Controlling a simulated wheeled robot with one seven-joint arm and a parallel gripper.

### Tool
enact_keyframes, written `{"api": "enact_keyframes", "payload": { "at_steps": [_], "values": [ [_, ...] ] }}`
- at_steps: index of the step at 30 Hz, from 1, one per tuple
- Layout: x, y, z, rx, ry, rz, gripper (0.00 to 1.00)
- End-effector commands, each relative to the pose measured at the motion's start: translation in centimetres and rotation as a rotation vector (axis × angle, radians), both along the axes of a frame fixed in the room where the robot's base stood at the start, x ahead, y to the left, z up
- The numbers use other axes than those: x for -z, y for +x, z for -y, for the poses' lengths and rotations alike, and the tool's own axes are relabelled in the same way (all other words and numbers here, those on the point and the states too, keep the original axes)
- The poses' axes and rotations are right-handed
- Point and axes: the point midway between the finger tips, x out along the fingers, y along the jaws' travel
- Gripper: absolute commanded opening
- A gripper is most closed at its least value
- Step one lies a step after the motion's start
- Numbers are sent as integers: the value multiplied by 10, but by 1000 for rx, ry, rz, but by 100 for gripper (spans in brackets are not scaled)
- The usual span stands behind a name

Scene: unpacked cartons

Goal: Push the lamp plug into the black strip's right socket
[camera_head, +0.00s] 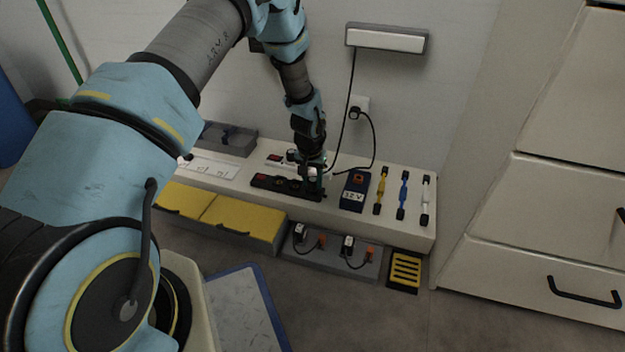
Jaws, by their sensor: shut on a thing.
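The black strip (272,183) lies on the pale bench, with a red patch at its left end. My gripper (314,187) points down over the strip's right end. It is shut on the lamp plug, which the fingers hide. I cannot tell whether the plug is in the right socket, touching it or just above. The wall lamp (386,40) has a white front. Its thin black cord (346,118) hangs down to the bench near my gripper.
A wall outlet (357,106) has a black plug and cord. On the bench (335,211) are a white strip (211,168), a grey tray (228,139), a dark 12 V box (354,192) and yellow, blue and white tools (403,195). Yellow bins (240,222) sit below.

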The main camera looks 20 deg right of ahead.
Motion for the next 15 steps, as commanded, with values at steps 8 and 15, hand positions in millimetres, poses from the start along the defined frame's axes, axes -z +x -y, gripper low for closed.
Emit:
{"api": "enact_keyframes", "payload": {
  "at_steps": [8,15],
  "values": [
    [1,0,0,0,0,0,0],
    [1,0,0,0,0,0,66]
  ]
}}
